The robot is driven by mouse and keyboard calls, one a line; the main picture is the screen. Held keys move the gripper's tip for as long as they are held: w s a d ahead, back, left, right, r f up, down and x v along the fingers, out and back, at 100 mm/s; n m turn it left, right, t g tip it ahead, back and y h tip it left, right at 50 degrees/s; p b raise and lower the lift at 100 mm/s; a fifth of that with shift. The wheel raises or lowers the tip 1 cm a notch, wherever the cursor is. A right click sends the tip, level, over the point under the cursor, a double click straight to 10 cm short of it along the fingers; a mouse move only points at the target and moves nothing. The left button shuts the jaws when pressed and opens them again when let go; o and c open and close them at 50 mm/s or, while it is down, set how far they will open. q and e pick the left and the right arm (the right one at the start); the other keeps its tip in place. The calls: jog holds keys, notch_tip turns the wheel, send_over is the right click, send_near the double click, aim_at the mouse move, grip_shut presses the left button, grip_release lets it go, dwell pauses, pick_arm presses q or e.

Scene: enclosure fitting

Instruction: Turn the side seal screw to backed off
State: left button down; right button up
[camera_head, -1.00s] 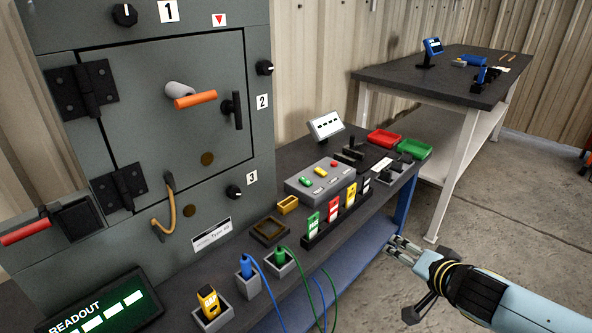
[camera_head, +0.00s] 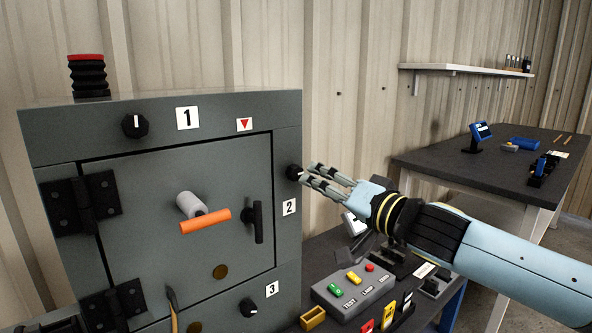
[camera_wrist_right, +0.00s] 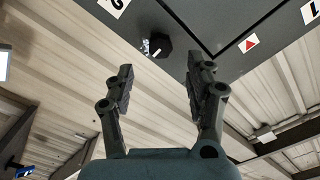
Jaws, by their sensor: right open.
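A black knob (camera_head: 294,172) sits at the right edge of the grey cabinet (camera_head: 150,255), just above the label 2. No label names it as the side seal screw. My right gripper (camera_head: 312,173) is just right of this knob, fingers pointing at it. In the right wrist view the dark knob (camera_wrist_right: 157,45) with a white mark lies ahead, between and beyond the open fingertips (camera_wrist_right: 159,75). The fingers look apart from it and hold nothing. My left gripper is not in view.
Other black knobs sit by label 1 (camera_head: 134,126) and label 3 (camera_head: 248,308). An orange handle (camera_head: 205,222) and a black lever (camera_head: 257,222) stick out from the door. A button box (camera_head: 350,290) stands on the bench below my right arm.

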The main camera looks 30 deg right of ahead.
aim_at(298, 175)
jog(key=w+b, duration=0.1)
jog(key=w, duration=0.1)
jog(key=w+b, duration=0.1)
jog(key=w, duration=0.1)
jog(key=w+b, duration=0.1)
jog(key=w, duration=0.1)
jog(key=shift+w+a+f, duration=0.1)
jog(key=shift+w+a, duration=0.2)
jog(key=shift+w, duration=0.1)
jog(key=shift+w+b, duration=0.35)
jog(key=shift+w, duration=0.15)
grip_shut()
